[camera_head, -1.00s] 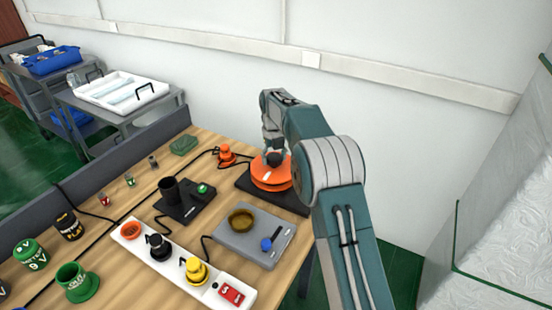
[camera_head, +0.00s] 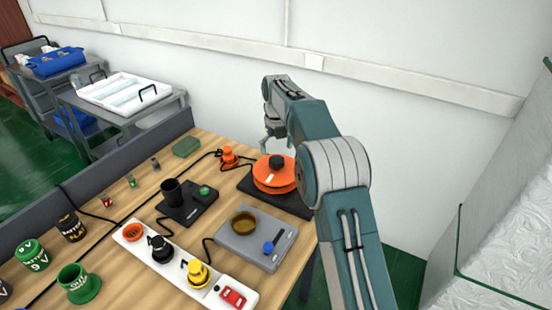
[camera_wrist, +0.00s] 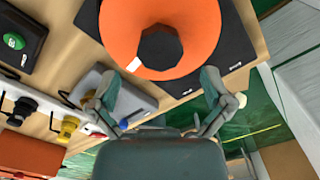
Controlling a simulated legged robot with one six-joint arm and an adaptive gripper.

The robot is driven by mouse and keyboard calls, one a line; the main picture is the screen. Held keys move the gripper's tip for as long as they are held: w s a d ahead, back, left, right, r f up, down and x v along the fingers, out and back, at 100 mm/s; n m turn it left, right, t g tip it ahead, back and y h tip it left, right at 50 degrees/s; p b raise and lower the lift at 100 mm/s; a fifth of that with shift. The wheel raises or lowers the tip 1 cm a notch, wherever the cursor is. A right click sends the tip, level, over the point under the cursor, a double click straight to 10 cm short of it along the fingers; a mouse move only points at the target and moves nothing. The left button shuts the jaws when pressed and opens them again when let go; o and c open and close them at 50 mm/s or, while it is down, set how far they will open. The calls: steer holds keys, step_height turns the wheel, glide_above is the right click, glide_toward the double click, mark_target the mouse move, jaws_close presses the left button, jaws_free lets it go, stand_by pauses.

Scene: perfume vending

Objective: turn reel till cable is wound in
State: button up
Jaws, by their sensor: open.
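The orange reel (camera_head: 267,179) sits on a black base (camera_head: 303,207) at the table's far right corner, with a black knob (camera_head: 276,161) upright on top. A black cable runs from the reel side to an orange plug (camera_head: 229,156) standing on the table left of the base. My gripper (camera_head: 273,147) is above and beside the knob, apart from it. In the wrist view, my gripper (camera_wrist: 160,84) is open and empty, its fingers spread to either side below the orange reel (camera_wrist: 198,40) and knob (camera_wrist: 160,48).
A grey box (camera_head: 262,251) with a brown bowl and blue knob stands in front of the reel. A white socket strip (camera_head: 140,247) and a black device (camera_head: 181,207) lie to the left. A wall is close behind the table.

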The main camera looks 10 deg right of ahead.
mark_target(276, 159)
step_height(276, 159, up, 7)
steer(key=shift+r, duration=0.2)
stand_by(0.3)
